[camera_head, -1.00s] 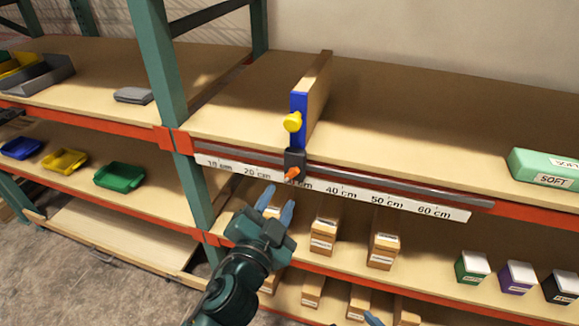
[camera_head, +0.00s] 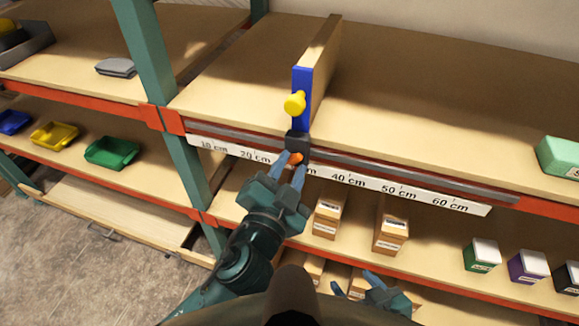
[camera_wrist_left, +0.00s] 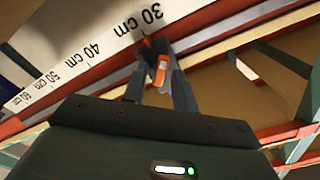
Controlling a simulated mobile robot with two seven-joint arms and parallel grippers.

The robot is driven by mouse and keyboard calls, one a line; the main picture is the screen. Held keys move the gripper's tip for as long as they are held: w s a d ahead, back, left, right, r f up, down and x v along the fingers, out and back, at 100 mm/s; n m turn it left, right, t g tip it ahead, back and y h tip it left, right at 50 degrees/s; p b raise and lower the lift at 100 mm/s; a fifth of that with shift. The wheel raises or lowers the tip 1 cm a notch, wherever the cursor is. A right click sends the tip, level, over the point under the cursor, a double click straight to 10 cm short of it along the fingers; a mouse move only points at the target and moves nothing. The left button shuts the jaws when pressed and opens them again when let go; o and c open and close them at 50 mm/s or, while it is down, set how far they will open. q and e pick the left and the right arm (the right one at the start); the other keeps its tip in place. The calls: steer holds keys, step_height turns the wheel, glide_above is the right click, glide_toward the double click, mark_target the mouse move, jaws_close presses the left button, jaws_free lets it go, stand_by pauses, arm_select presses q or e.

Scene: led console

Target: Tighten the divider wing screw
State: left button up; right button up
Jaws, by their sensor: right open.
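The divider (camera_head: 321,69) stands upright on the upper shelf, with a blue front edge and a yellow knob (camera_head: 295,103). Its dark clamp (camera_head: 297,142) sits on the grey rail, near the 30 cm mark in the left wrist view. The orange wing screw (camera_head: 296,158) sticks out of the clamp; it also shows in the left wrist view (camera_wrist_left: 161,70). My left gripper (camera_head: 291,167) is just below the clamp, its fingers apart on either side of the screw; firm contact is not visible. My right gripper (camera_head: 354,284) is open and empty, low in the head view.
A white scale strip (camera_head: 400,190) runs under the rail (camera_head: 410,174). Cardboard boxes (camera_head: 328,215) stand on the shelf below. A green box (camera_head: 560,157) lies on the upper shelf at right. A teal upright (camera_head: 150,55) stands left of the divider.

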arm_select(q)
jaws_close()
arm_select(e)
steer(key=shift+w, duration=0.2)
steer(key=shift+r, duration=0.15)
arm_select(q)
steer(key=shift+r+m, duration=0.1)
steer(key=shift+m, duration=0.2)
arm_select(e)
steer(key=shift+r, duration=0.2)
arm_select(q)
steer(key=shift+m+p, duration=0.3)
steer(key=shift+p, duration=0.1)
steer(key=m+p, duration=0.1)
steer(key=m, duration=0.2)
steer(key=shift+p, duration=0.3)
steer(key=m+p, duration=0.1)
steer(key=m, duration=0.1)
steer(key=shift+m, duration=0.4)
steer(key=shift+m+p, duration=0.55)
steer(key=shift+m, duration=0.85)
arm_select(e)
steer(key=shift+s+d+r+h, duration=0.1)
steer(key=shift+d+r+h, duration=0.1)
steer(key=shift+d, duration=0.25)
steer(key=shift+s+d+r+h, duration=0.1)
steer(key=shift+d+h, duration=0.1)
steer(key=shift+d, duration=0.25)
steer(key=shift+m, duration=0.3)
